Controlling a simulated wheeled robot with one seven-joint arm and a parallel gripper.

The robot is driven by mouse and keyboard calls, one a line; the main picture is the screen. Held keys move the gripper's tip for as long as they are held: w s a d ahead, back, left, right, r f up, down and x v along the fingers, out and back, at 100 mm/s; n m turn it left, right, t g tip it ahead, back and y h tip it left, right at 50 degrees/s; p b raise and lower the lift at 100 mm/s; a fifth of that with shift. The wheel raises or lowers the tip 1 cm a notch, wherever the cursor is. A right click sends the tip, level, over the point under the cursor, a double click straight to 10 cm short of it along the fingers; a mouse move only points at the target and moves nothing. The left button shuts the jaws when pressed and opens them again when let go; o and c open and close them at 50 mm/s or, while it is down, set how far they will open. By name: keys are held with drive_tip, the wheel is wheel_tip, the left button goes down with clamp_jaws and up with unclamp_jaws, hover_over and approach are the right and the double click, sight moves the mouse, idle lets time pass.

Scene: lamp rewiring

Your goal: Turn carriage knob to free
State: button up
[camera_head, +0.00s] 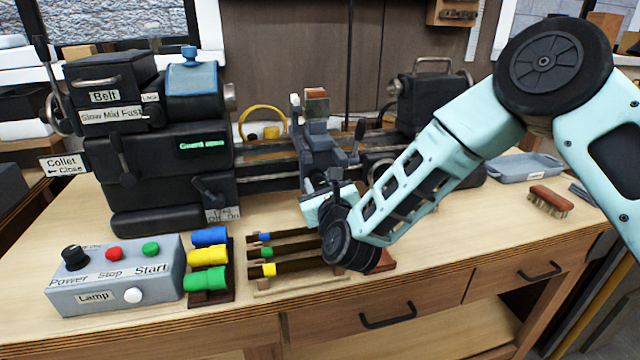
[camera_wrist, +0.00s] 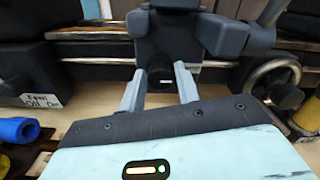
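The lathe carriage (camera_head: 318,145) is a grey block on the bed rails, seen in the middle of the head view. In the wrist view a round black knob (camera_wrist: 160,76) points out from the front of the grey carriage (camera_wrist: 170,40). My gripper (camera_wrist: 160,88) has one finger on each side of this knob, with visible gaps between fingers and knob. In the head view my gripper (camera_head: 328,195) is in front of the carriage, and the knob is hidden or too small to tell there. No label for the knob's setting is readable.
A handwheel (camera_wrist: 275,80) stands right of my gripper in the wrist view. A grey control box (camera_head: 115,280), colored plugs (camera_head: 207,255) and a slotted wooden rack (camera_head: 270,285) sit along the front. A brush (camera_head: 550,200) and blue tray (camera_head: 522,166) lie at right.

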drive_tip(key=c, duration=0.5)
drive_tip(key=shift+f+n+b, duration=0.1)
drive_tip(key=shift+n+b, duration=0.2)
drive_tip(key=shift+b, duration=0.15)
drive_tip(key=shift+f+n+b, duration=0.1)
drive_tip(key=shift+n+b, duration=0.9)
drive_tip(key=n+b, duration=0.4)
drive_tip(key=n, duration=0.1)
drive_tip(key=n+b, duration=0.4)
drive_tip(key=n, duration=0.1)
drive_tip(key=shift+n, duration=0.4)
drive_tip(key=shift+n+b, duration=0.9)
drive_tip(key=shift+n, duration=1.3)
